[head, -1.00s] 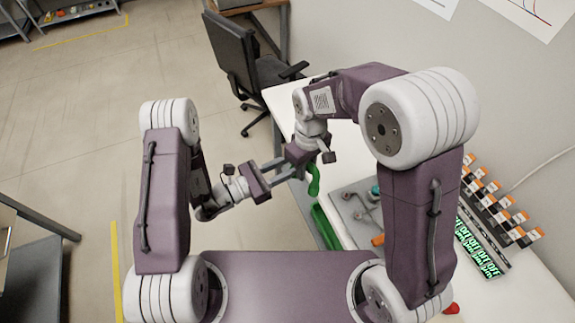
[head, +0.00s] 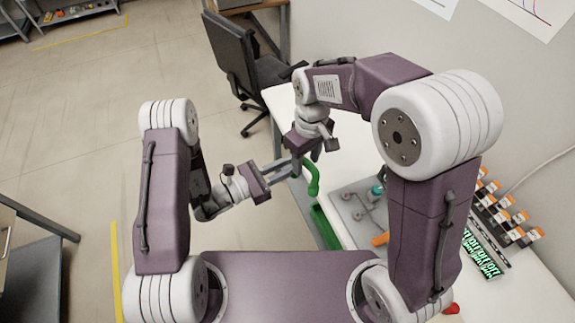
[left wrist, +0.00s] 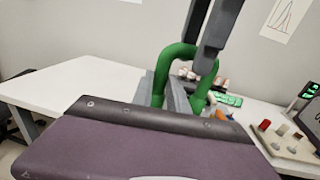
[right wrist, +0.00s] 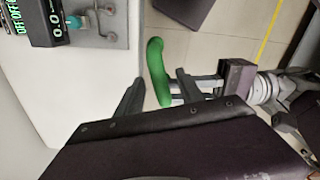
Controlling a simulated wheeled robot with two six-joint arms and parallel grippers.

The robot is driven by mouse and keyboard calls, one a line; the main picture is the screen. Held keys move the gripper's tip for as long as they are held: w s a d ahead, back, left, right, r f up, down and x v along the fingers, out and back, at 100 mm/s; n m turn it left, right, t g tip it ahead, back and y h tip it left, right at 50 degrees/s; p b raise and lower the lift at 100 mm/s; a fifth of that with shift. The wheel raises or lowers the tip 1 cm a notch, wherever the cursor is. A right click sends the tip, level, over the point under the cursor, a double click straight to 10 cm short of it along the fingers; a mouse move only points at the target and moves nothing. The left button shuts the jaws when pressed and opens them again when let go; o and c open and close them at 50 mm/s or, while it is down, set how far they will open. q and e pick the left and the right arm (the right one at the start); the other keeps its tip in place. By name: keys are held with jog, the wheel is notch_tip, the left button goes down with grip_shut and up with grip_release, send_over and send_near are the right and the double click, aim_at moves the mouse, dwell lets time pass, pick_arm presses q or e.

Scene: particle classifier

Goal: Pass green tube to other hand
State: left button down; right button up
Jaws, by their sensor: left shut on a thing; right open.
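The green tube (head: 313,178) is a bent, hook-shaped piece hanging in the air near the table's left edge. My left gripper (head: 295,166) is shut on it from the left. In the left wrist view the tube (left wrist: 178,55) arches up from between the left fingers (left wrist: 168,95). My right gripper (head: 316,152) points down just above the tube and is open. In the right wrist view the tube (right wrist: 156,70) lies between the line of the open right fingers (right wrist: 155,95), with the left fingers reaching it from the right. Whether the right fingers touch it is unclear.
Orange-topped containers (head: 505,217) and a green-lit display (head: 482,252) stand at right.

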notch_tip(320, 180, up, 8)
jog(key=shift+f, duration=0.1)
jog(key=s+d+f+m+t, duration=0.1)
jog(key=s+d+f+m, duration=0.7)
jog(key=d+f, duration=0.4)
jog(key=shift+s+d+f, duration=0.4)
jog(key=shift+s+f, duration=0.05)
jog(key=shift+s, duration=0.25)
